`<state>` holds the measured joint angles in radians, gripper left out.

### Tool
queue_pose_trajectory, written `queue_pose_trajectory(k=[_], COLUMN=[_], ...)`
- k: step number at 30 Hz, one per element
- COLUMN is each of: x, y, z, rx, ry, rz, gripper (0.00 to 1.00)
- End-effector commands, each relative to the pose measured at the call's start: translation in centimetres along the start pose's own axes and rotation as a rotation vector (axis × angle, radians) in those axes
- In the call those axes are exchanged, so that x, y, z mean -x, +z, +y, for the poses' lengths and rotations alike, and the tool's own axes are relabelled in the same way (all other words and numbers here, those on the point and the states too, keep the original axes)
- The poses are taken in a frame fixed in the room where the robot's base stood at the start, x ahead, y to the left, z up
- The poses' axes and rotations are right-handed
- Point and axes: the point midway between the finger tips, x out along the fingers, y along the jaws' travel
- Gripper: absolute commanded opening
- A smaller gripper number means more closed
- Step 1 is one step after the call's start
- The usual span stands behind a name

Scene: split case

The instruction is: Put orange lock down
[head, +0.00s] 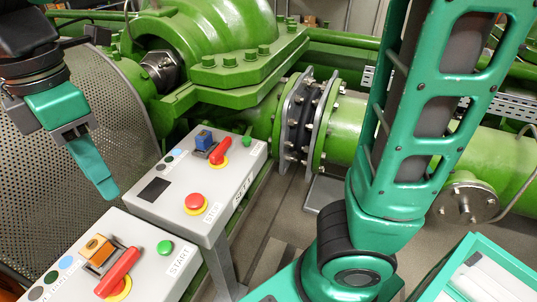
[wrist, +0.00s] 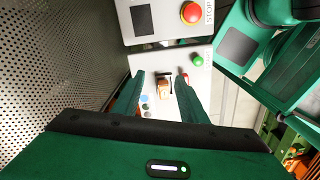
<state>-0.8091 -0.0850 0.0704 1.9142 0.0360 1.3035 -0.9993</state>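The orange lock (head: 97,249) sits on the near grey control box (head: 150,245), beside a red rotary handle (head: 118,272). My gripper (head: 95,170) hangs above and behind that box at the left of the head view; its fingers overlap there. In the wrist view my gripper (wrist: 161,76) is open, with its two green fingers apart. The orange lock (wrist: 164,89) shows in the gap between them, farther off on the box face. Nothing is seen held. The red handle is partly hidden behind the right finger in the wrist view.
A second control box (head: 230,185) stands behind, with a blue lock (head: 204,139), a red handle (head: 220,151) and a red stop button (head: 195,202). A perforated metal guard (head: 90,110) is close to my gripper. Green pump and pipework (head: 225,40) fill the back.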

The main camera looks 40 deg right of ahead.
Motion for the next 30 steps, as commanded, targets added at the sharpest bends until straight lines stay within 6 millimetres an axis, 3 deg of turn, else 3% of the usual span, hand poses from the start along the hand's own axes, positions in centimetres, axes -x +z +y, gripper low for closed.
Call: queue_pose_trajectory(k=[1, 7, 11, 15, 21, 25, 30], x=[-0.5, -2.9, -4.7, -6.7, -9.9, -11.7, -13.1], y=[3.2, 15.2, 22.0, 28.2, 34.3, 36.2, 37.7], z=[0.5, 0.0, -2.4, -6.3, -13.5, -17.6, -21.0], rx=[-0.125, -0.662, -1.008, -1.378, -1.893, -2.160, -2.359], ry=[0.000, 0.004, 0.004, 0.001, -0.006, -0.013, -0.020], rz=[-0.003, -0.007, -0.009, -0.009, -0.005, -0.002, 0.001], gripper=[0.39, 0.39, 0.39, 0.39, 0.39, 0.39, 0.39])
